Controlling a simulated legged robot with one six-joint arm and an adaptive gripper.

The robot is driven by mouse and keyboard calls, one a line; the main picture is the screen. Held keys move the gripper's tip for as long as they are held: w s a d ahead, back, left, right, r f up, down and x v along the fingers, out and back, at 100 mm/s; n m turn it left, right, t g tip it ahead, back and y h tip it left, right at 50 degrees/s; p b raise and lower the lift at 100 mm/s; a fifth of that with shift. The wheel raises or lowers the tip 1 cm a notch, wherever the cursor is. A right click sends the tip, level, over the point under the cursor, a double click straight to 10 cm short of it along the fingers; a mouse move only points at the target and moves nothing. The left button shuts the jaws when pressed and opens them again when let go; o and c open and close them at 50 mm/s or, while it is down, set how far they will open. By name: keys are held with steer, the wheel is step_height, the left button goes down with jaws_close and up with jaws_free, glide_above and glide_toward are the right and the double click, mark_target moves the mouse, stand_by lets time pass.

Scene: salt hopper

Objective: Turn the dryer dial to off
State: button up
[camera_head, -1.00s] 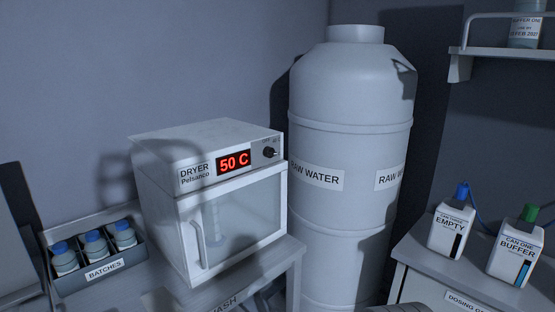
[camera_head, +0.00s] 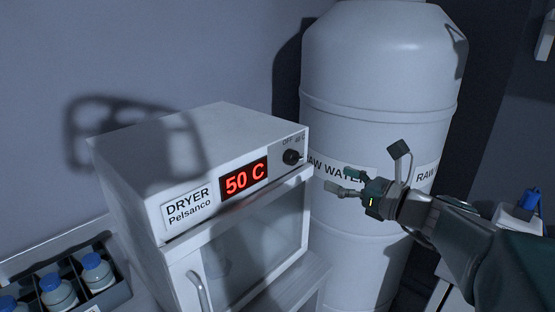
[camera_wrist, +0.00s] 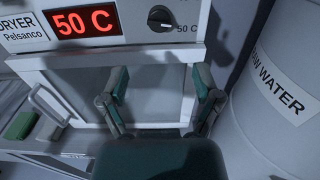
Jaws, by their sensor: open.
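The dryer (camera_head: 210,150) is a white box labelled "DRYER Pelsanco" with a red display (camera_head: 244,178) reading 50 C. In the wrist view my gripper's fingers (camera_wrist: 160,92) are spread before the dryer door, below the dial.
The raw water tank (camera_head: 385,70) stands close behind and right of the dryer. A batch rack (camera_head: 118,292) with blue-capped bottles is at lower left. The door handle (camera_head: 197,290) sticks out below the display. A blue-capped can (camera_head: 528,200) is at the right edge.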

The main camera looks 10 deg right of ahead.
mark_target(297, 158)
steer(key=x, duration=1.1)
steer(key=shift+s+d, duration=0.1)
steer(key=c, duration=1.1)
